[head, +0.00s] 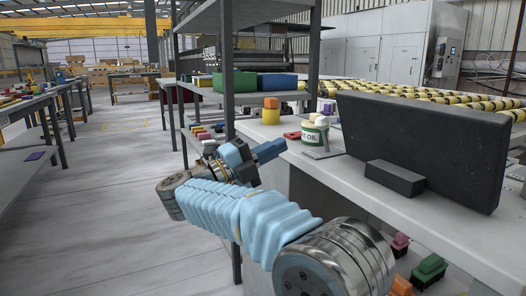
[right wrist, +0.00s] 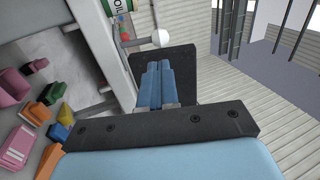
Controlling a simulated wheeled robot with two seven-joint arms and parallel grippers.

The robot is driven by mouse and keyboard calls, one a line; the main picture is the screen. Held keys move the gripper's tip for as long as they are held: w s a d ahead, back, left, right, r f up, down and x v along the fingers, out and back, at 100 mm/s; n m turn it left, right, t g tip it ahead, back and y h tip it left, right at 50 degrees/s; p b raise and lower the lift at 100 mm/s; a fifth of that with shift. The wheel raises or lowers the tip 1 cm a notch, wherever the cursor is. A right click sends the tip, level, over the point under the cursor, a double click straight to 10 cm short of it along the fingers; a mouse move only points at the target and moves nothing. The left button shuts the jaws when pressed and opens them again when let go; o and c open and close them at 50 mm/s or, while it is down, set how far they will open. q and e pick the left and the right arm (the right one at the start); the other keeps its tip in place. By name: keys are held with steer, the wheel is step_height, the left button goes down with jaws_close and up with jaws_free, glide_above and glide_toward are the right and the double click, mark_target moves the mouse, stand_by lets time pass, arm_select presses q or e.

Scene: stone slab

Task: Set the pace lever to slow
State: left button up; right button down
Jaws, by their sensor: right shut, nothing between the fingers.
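A lever with a white ball knob (right wrist: 161,39) and a thin rod shows in the right wrist view, at the slab's edge, just beyond my fingertips. Small coloured marks (right wrist: 123,33) sit near the rod's base; the setting cannot be read. In the head view I cannot clearly pick the lever out near the oil container (head: 315,134). My right gripper (head: 271,150) has its blue fingers together, empty, in front of the slab edge, below and left of the container. The fingers (right wrist: 159,84) point toward the knob, apparently apart from it. My left gripper is not in view.
A shelf post (head: 228,70) stands behind my right gripper. Coloured items (right wrist: 15,145) lie below the slab. Floor at left is clear.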

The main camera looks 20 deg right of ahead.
mark_target(318, 126)
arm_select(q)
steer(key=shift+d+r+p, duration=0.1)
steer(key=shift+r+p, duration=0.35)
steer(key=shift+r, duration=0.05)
arm_select(e)
steer(key=x, duration=0.8)
steer(key=shift+d, duration=0.25)
steer(key=shift+r, duration=0.1)
